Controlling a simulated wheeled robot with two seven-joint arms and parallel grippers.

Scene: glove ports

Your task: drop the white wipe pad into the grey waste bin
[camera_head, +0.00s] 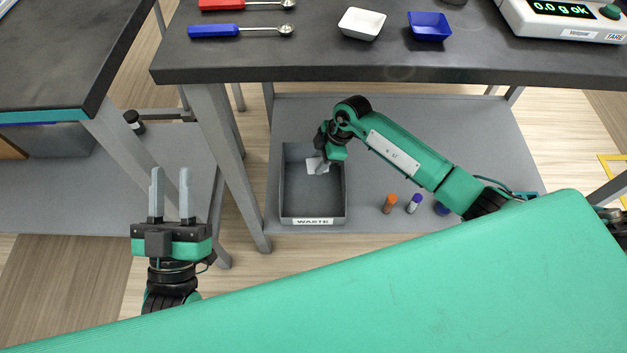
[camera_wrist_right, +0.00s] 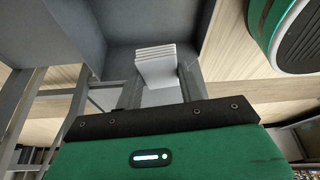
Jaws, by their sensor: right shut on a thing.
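The grey waste bin (camera_head: 313,204), labelled WASTE, stands on the lower shelf under the dark table in the head view. My right gripper (camera_head: 321,168) reaches over the bin from the right and is shut on the white wipe pad (camera_head: 312,164). In the right wrist view the white pad (camera_wrist_right: 155,66) shows as a stack of layers between the fingers, with the bin's grey wall (camera_wrist_right: 115,22) beyond it. Whether the pad touches the bin's floor cannot be told. My left gripper (camera_head: 171,192) is open and empty at the lower left, its fingers pointing up.
The tabletop (camera_head: 300,55) above holds spoons, a white dish (camera_head: 362,23), a blue dish (camera_head: 430,26) and a scale. A table leg (camera_head: 222,150) stands left of the bin.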

